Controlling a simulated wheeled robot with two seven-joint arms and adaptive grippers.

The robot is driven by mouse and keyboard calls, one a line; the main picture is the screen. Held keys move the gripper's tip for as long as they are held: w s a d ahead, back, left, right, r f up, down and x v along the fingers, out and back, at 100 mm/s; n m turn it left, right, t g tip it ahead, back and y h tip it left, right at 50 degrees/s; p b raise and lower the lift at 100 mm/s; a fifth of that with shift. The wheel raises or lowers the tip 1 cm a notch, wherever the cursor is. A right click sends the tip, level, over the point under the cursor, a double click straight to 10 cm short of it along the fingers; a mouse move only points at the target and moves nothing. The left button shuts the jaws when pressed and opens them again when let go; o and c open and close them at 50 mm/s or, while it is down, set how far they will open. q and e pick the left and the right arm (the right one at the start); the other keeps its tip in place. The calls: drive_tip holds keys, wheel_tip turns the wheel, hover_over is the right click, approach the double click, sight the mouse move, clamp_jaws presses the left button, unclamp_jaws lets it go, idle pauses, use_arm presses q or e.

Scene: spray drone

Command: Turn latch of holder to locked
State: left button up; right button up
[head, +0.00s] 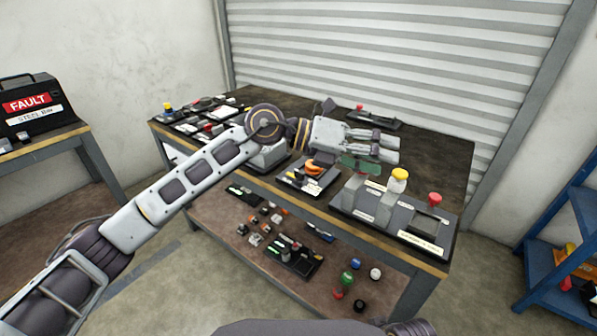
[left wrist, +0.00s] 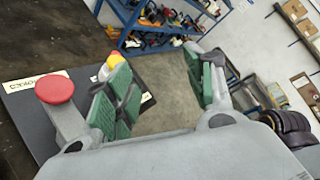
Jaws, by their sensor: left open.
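My left gripper (head: 385,152) is open, above and behind the holder, apart from the red cap. Its green pads frame empty space in the left wrist view (left wrist: 166,84). My right gripper is not in view.
A yellow-capped container (head: 398,181) stands on the holder between the grey blocks and red post. A small tray with an orange item (head: 313,168) lies left of it. Another dark tray (head: 374,120) is at the back. The tabletop's right side (head: 440,150) is clear.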

use_arm(q)
wheel_tip(320, 180, down, 3)
drive_tip(key=w+a+t+y, duration=0.1)
drive_tip(key=w+a+y, duration=0.1)
drive_tip(key=a+y, duration=0.1)
drive_tip(key=t+y, duration=0.4)
drive_tip(key=y, duration=0.6)
approach(299, 171)
drive_tip(key=a+v, duration=0.1)
drive_tip(key=v, duration=0.4)
drive_tip(key=shift+d+f+n+b, duration=0.2)
drive_tip(key=shift+f+n+b, duration=0.1)
drive_tip(key=shift+n+b, duration=0.15)
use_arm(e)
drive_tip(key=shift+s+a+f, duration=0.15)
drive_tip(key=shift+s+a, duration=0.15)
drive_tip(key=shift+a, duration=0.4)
use_arm(q)
drive_tip(key=shift+f, duration=0.1)
